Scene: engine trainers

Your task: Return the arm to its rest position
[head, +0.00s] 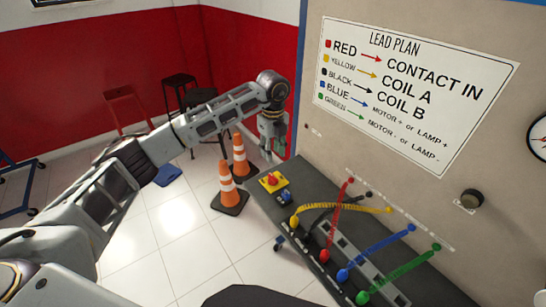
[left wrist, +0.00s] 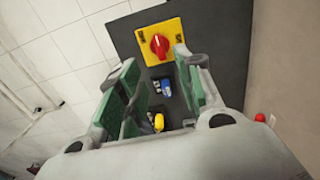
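My left arm reaches in from the left in the head view. Its gripper (head: 272,135) hangs fingers down above the far end of the dark bench (head: 320,208). In the left wrist view the two green-padded fingers of my left gripper (left wrist: 152,80) stand apart with nothing between them. A yellow box with a red rotary knob (head: 272,181) lies beyond the fingertips; it also shows in the left wrist view (left wrist: 160,45). My right gripper is not in view.
Red, yellow, black, blue and green leads run from the bench to the panel, the green lead (head: 405,272) nearest. A lead plan sign (head: 410,85) hangs above.

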